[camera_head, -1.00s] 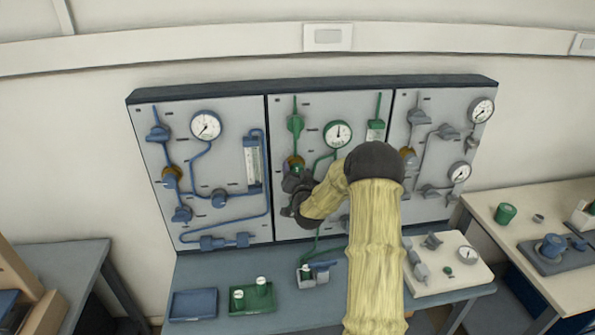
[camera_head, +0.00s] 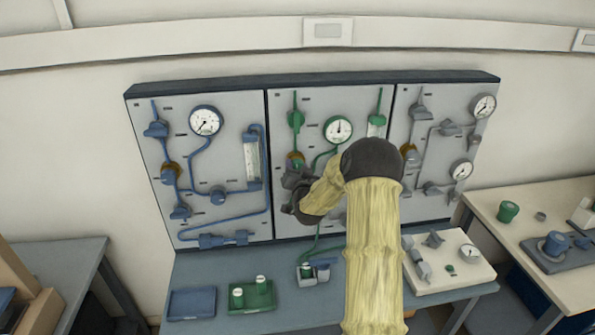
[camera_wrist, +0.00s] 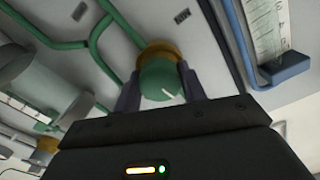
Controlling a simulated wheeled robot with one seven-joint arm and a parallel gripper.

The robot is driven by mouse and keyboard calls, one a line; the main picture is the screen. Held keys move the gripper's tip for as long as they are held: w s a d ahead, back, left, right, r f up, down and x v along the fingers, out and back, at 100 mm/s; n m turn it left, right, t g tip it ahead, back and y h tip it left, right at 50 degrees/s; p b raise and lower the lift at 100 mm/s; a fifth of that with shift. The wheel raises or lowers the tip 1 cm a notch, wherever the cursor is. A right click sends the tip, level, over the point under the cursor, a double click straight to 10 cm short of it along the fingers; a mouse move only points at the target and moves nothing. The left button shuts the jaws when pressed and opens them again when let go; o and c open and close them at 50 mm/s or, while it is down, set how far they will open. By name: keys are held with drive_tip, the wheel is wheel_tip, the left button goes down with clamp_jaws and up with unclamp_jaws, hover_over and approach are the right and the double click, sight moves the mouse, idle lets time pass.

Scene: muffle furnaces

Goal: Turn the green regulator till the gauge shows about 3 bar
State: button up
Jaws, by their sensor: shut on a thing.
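The green regulator (camera_wrist: 160,80) is a round green knob with a white line mark on its face and a brass-coloured collar behind it, on the middle panel. In the wrist view my gripper (camera_wrist: 160,92) is shut on it, one dark finger on each side. In the head view my wrist mostly covers the regulator, and only its brass and green top (camera_head: 295,159) shows above my gripper (camera_head: 293,176). The green-rimmed gauge (camera_head: 338,129) is up and right of it. Its needle points roughly straight up; the scale numbers are too small to read.
The left panel has a blue gauge (camera_head: 205,121) and blue pipes; the right panel has grey pipes and gauges (camera_head: 484,106). Green pipes (camera_wrist: 103,35) run close to my fingers. Below are a blue tray (camera_head: 192,304) and a green tray (camera_head: 251,309) with white-topped items.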

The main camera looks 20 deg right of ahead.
drive_tip(key=o, duration=1)
drive_tip(key=shift+s, duration=0.1)
drive_tip(key=b+v, duration=0.5)
drive_tip(key=v, duration=1.2)
drive_tip(key=shift+s+r, duration=0.1)
drive_tip(key=shift+s, duration=0.05)
